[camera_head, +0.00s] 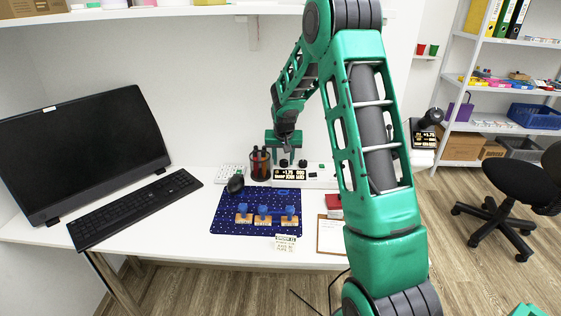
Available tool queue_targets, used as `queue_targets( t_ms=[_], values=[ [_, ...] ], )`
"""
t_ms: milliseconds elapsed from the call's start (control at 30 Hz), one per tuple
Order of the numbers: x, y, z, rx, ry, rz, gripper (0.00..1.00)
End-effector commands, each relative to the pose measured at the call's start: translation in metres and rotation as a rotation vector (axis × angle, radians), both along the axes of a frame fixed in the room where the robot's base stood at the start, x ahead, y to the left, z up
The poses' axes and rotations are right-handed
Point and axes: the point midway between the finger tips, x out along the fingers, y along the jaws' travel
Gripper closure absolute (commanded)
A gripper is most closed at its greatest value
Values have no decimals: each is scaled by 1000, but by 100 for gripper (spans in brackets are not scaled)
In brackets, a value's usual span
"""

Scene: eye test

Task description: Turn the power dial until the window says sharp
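A white device (318,182) stands at the back of the desk. Its dark window (291,174) carries small light text. The upper line seems to read +1.75 and 000; the lower line is too small to read surely. Two dark dials (302,163) sit above the window; I cannot tell which is the power dial. My gripper (286,146) points down just above the left one of these dials. I cannot tell whether it touches that dial, or whether its fingers are open or shut. My green arm hides part of the device's right side.
A monitor (85,145) and keyboard (136,207) fill the left. A clipboard (331,236) lies right.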

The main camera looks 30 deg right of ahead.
Motion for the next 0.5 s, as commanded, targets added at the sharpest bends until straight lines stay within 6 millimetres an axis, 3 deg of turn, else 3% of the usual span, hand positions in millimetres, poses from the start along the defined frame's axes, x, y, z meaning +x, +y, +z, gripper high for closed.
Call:
queue_targets(
  t_ms=[333, 500],
  values=[
    [-1, -1, 2, -2, 0, -2, 55],
    [-5, 2, 18, -2, -2, 0, 55]
  ],
)
